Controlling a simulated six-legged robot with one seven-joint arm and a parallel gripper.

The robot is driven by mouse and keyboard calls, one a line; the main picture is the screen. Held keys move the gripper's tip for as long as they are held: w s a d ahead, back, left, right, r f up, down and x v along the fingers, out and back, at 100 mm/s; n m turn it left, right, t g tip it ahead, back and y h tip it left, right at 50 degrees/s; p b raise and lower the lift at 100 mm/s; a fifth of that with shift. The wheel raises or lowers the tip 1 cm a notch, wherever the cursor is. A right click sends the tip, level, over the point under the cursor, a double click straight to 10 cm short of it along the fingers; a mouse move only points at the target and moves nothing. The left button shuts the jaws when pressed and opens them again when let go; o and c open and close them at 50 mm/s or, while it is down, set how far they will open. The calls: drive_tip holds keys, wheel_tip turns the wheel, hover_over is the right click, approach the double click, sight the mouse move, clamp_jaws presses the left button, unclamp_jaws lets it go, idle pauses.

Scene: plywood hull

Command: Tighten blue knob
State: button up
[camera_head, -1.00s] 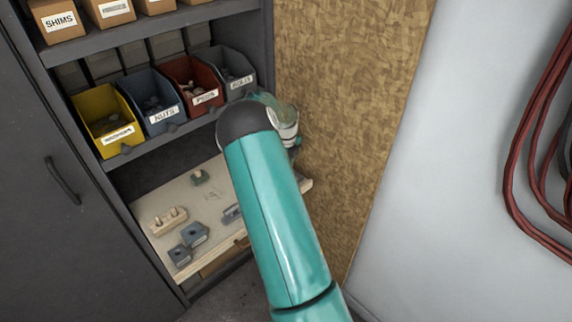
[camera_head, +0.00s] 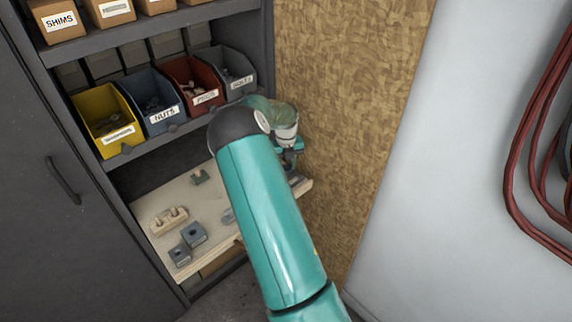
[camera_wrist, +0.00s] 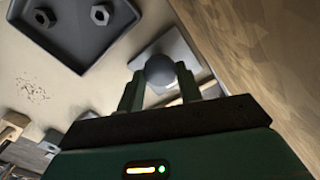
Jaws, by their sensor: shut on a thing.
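In the wrist view, a round knob (camera_wrist: 160,70) sits between my two fingers, in front of a pale grey plate (camera_wrist: 178,48). It looks dull grey, and I cannot make out a blue colour. My gripper (camera_wrist: 159,82) is shut on this knob, one finger on each side. In the head view, my gripper (camera_head: 293,157) is at the right end of the wooden shelf board, close to the plywood wall. The knob cannot be made out there. Whether the knob is loose or tight does not show.
A dark tray with hex nuts (camera_wrist: 68,25) lies at the wrist view's upper left. Bins (camera_head: 107,121) stand above. The plywood wall (camera_head: 345,110) is close on the right.

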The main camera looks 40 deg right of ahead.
sight(286, 167)
drive_tip(key=shift+w+r, duration=0.15)
drive_tip(key=shift+r, duration=0.05)
drive_tip(key=o, duration=0.9)
drive_tip(key=shift+o, duration=0.4)
drive_tip(key=shift+f, duration=0.1)
wheel_tip(286, 167, up, 14)
drive_tip(key=shift+f, duration=0.1)
